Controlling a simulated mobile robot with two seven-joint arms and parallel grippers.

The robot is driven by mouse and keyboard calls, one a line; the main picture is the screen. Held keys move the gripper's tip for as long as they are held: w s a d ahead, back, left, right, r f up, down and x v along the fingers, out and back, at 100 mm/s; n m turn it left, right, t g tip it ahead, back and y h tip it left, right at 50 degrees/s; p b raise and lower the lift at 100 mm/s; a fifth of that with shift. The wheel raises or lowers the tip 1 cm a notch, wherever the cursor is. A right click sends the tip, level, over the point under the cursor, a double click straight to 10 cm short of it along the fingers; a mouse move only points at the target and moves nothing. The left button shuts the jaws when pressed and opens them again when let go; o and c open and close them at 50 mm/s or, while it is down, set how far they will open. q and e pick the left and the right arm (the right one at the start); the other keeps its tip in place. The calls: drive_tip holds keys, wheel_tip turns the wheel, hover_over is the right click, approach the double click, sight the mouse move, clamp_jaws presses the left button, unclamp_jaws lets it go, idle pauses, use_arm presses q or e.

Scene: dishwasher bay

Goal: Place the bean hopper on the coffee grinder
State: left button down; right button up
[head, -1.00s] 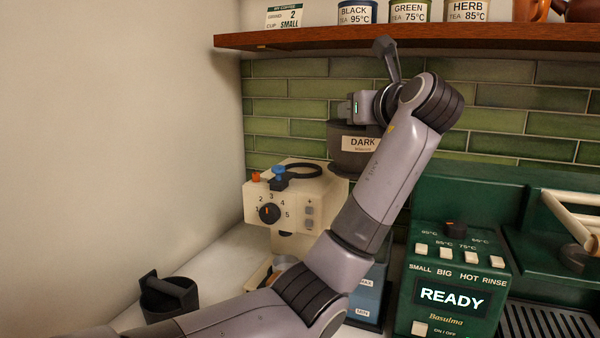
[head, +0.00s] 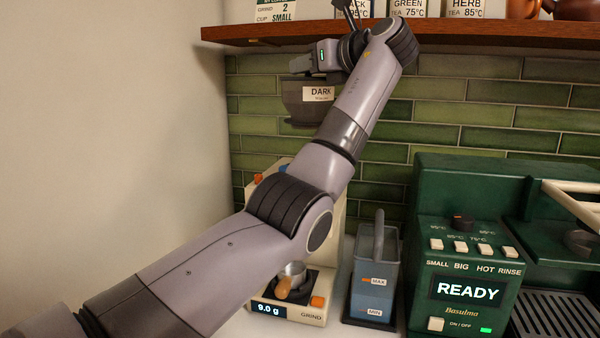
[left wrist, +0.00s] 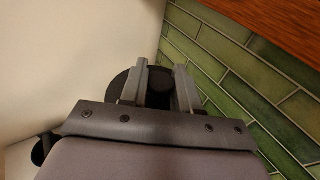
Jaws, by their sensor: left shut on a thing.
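The bean hopper (head: 306,101) is a dark, see-through tub with a "DARK" label. My left gripper (head: 318,66) is shut on it near its top and holds it in the air below the shelf. In the left wrist view, the dark round hopper (left wrist: 122,84) shows between and beside the gripper's fingers (left wrist: 160,85). The cream coffee grinder (head: 318,284) stands on the counter below the hopper. My left arm hides most of the grinder, including its top. A small metal cup with a wooden handle (head: 291,281) sits at its base. My right gripper is not in view.
A wooden shelf (head: 480,34) with tea tins runs close above the gripper. A blue-grey water tank (head: 374,275) and a green coffee machine (head: 461,280) stand right of the grinder. A plain wall is on the left.

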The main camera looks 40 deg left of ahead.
sight(303, 115)
use_arm(q)
drive_tip(key=shift+s+a+r, duration=0.2)
drive_tip(key=shift+a+r, duration=0.15)
drive_tip(key=shift+a, duration=0.15)
drive_tip(key=shift+f+g, duration=0.3)
wheel_tip(303, 115, down, 5)
drive_tip(key=shift+r+b, duration=0.15)
drive_tip(key=shift+b, duration=0.25)
drive_tip(key=shift+f, duration=2.35)
drive_tip(key=c, duration=0.8)
unclamp_jaws()
drive_tip(key=shift+f, duration=0.2)
